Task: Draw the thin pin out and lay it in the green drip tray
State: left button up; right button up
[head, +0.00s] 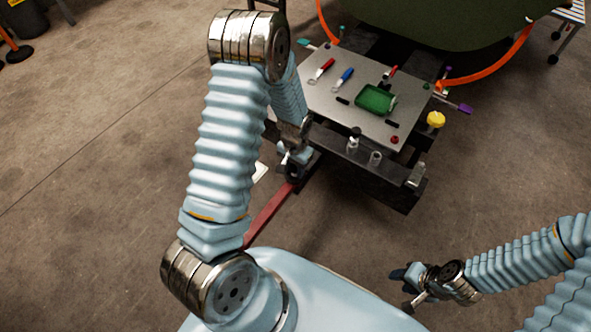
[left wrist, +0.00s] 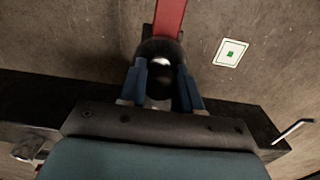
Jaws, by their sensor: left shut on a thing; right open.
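The green drip tray (head: 375,98) lies on the grey top plate of the cart in the head view. My left gripper (head: 289,160) is low at the cart's near left corner, by the end of a red bar. In the left wrist view its blue fingers (left wrist: 160,88) are closed about a dark round piece (left wrist: 153,48) with a bright centre, at the red bar's end. I cannot tell whether this is the thin pin. A thin bent silver rod (left wrist: 292,131) sticks out at the right of that view. My right gripper (head: 411,287) is open and away from the cart.
The cart's top plate (head: 322,97) also holds red and blue handled tools and small dark pieces. The red bar (head: 268,214) runs along the floor. A white card (left wrist: 230,53) lies there.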

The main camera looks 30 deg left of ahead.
pick_arm(q)
jog(key=shift+r+p, duration=0.35)
jog(key=shift+r, duration=0.1)
jog(key=shift+r+p, duration=2.65)
jog(key=shift+r, duration=1.2)
